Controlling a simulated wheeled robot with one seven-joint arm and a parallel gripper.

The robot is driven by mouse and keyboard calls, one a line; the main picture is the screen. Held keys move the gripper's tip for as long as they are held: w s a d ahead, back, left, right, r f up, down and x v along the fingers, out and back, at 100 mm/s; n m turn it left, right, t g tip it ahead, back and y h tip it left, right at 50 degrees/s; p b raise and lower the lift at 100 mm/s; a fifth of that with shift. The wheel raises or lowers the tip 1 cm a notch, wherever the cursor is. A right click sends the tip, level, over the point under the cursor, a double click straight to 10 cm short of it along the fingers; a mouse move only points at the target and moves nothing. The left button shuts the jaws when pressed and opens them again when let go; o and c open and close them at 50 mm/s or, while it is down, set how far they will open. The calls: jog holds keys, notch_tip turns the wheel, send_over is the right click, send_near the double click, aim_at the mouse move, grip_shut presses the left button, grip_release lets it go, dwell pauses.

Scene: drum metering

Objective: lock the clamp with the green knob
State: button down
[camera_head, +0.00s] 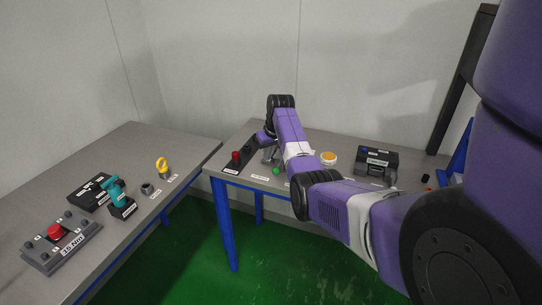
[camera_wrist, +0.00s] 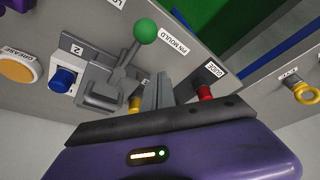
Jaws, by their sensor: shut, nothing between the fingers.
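The green knob (camera_wrist: 145,31) is a ball on the end of the clamp's grey lever. The clamp (camera_wrist: 104,90) is a grey metal toggle on the right table. In the wrist view the lever slants up and away from the clamp body. In the head view the green knob (camera_head: 276,171) shows near the table's front edge, with part of the clamp (camera_head: 269,156) behind it. My gripper (camera_wrist: 159,85) is shut and empty, beside the clamp and apart from the green knob. In the head view its fingertips cannot be made out.
A red knob (camera_wrist: 205,92) and a partly hidden yellow part (camera_wrist: 134,105) are close to my fingers. A blue knob (camera_wrist: 62,78) and an orange button (camera_wrist: 17,69) stand beyond the clamp. A black case (camera_head: 376,163) sits farther right. The left table (camera_head: 150,145) holds several other items.

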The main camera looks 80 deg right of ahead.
jog(key=b+v, duration=0.1)
jog(key=v, duration=0.8)
jog(key=shift+s+d+f, duration=0.1)
